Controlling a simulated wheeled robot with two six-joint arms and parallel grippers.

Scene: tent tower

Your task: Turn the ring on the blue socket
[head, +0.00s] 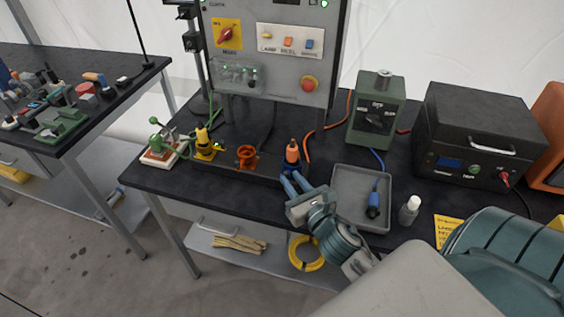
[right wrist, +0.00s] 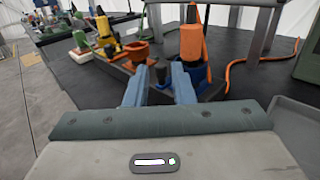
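The blue socket (right wrist: 204,83) sits on the dark block at the bench front, with an orange plug (right wrist: 191,43) standing upright in it. In the head view the socket (head: 288,172) is partly hidden behind the fingers, below the orange plug (head: 292,151). My right gripper (head: 290,184) reaches in low from the front, its fingertips close to the socket. In the right wrist view its fingers (right wrist: 159,70) stand apart, with a small dark peg between the tips. The right finger covers part of the socket; whether it touches is unclear. My left gripper is not in view.
An orange socket (head: 247,156) and a yellow plug (head: 204,143) in a yellow socket stand to the left. A grey tray (head: 342,207) with a blue-cabled plug (head: 374,204) lies to the right. A control panel (head: 272,60) stands behind; an orange cable runs nearby.

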